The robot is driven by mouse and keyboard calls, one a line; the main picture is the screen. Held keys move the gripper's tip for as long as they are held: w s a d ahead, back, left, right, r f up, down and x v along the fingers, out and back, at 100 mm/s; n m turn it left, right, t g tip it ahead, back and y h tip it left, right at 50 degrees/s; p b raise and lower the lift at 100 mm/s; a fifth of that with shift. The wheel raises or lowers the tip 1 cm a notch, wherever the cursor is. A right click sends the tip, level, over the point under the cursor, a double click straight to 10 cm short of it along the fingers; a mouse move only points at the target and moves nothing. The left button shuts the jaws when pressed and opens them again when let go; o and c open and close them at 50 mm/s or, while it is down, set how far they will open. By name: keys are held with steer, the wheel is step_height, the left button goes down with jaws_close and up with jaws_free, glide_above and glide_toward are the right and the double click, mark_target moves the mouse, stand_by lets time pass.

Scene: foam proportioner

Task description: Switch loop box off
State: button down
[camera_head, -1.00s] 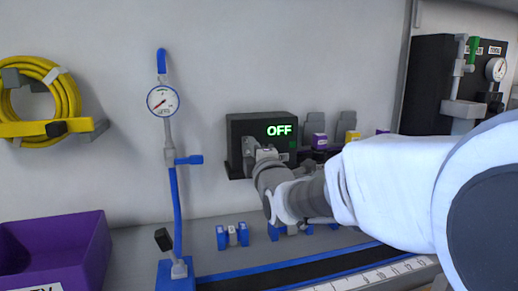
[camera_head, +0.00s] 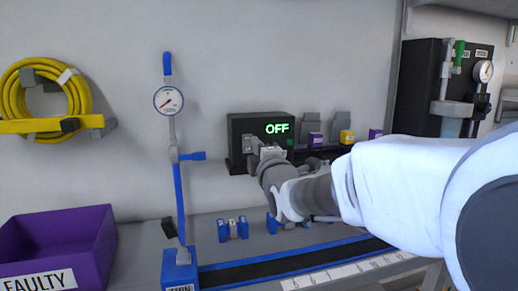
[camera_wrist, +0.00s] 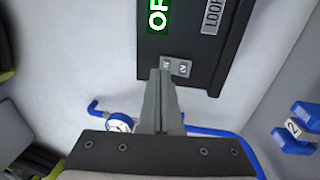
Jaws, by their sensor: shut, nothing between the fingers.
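The loop box is a black box (camera_head: 236,128) on the wall at the back of the bench, with a green lit display (camera_head: 277,128) reading OFF. In the wrist view the box (camera_wrist: 208,45) shows the same display sideways, a partly visible LOOP label and a small metal switch plate (camera_wrist: 177,66). My gripper (camera_wrist: 161,74) is shut and empty, its fingertips at the switch plate and covering part of it. I cannot tell whether they touch. In the head view my gripper (camera_head: 254,146) is in front of the box's lower left face.
A pressure gauge (camera_head: 168,100) on a blue and grey pipe stands left of the box. A purple FAULTY bin (camera_head: 60,245) is at the lower left and a yellow hose coil (camera_head: 45,90) hangs above it. Small coloured blocks (camera_head: 347,136) stand right of the box.

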steer(key=r+p+v, duration=0.1)
steer(key=r+v, duration=0.1)
steer(key=v, duration=0.7)
steer(key=shift+s+d, duration=0.15)
steer(key=shift+s, duration=0.35)
steer(key=shift+r, duration=0.15)
steer(key=s+d+f+m+g+h, duration=0.3)
steer(key=s+d+f+m+g, duration=0.4)
steer(key=s+m, duration=0.4)
steer(key=s+d+f+m+g+h, duration=0.2)
steer(key=s+d+f+m+g, duration=0.35)
steer(key=s+f+m, duration=0.55)
step_height(320, 180, up, 21)
steer(key=s+p, duration=0.2)
steer(key=p, duration=1.9)
steer(key=shift+s+d+n, duration=0.15)
steer(key=shift+s+n, duration=0.2)
steer(key=shift+n, duration=0.05)
